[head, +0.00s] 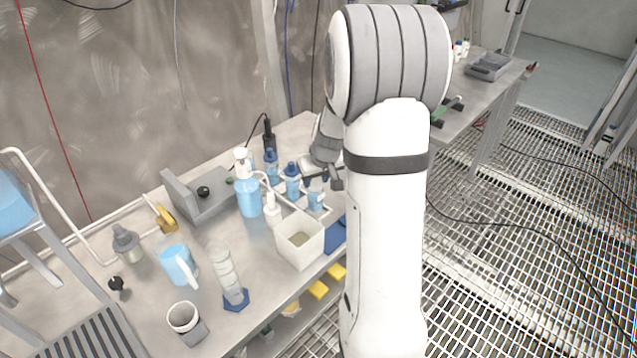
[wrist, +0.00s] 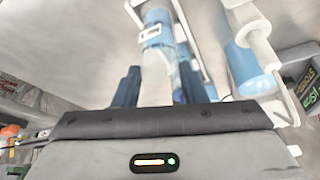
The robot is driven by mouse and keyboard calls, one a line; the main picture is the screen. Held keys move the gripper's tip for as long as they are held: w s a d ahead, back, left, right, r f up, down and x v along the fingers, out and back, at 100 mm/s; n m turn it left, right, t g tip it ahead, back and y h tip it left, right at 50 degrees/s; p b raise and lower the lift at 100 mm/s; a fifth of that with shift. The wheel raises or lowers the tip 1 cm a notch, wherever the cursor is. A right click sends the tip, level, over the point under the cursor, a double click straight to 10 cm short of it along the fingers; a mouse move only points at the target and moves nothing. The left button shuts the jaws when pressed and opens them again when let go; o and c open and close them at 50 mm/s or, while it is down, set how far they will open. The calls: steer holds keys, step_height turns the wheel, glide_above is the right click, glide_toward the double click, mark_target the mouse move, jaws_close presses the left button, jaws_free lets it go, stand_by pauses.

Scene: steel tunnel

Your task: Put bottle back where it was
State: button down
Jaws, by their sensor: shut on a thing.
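My gripper (head: 318,180) is at the back right of the steel bench, shut on a small blue bottle (head: 316,200) by its upper part. The gripper hides the top of this bottle. Its base is close to a wire rack (head: 328,212); I cannot tell whether it touches. Two more blue bottles with dark blue caps, one nearer (head: 291,184) and one farther back (head: 270,168), stand to its left. In the wrist view my gripper's two dark fingers (wrist: 157,88) flank a pale part, with a labelled blue bottle (wrist: 157,30) beyond.
A blue pump bottle (head: 248,196) and a white squeeze bottle (head: 272,210) stand to the left. A square white container (head: 299,240) is in front. A jug (head: 178,262), a clear cylinder (head: 228,275) and a white cup (head: 184,318) stand farther left.

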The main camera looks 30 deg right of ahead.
steer(key=shift+f, duration=1.05)
steer(key=shift+f+b, duration=0.15)
steer(key=shift+b, duration=0.15)
steer(key=c, duration=0.9)
jaws_free()
steer(key=shift+w+r, duration=0.1)
steer(key=shift+r, duration=0.15)
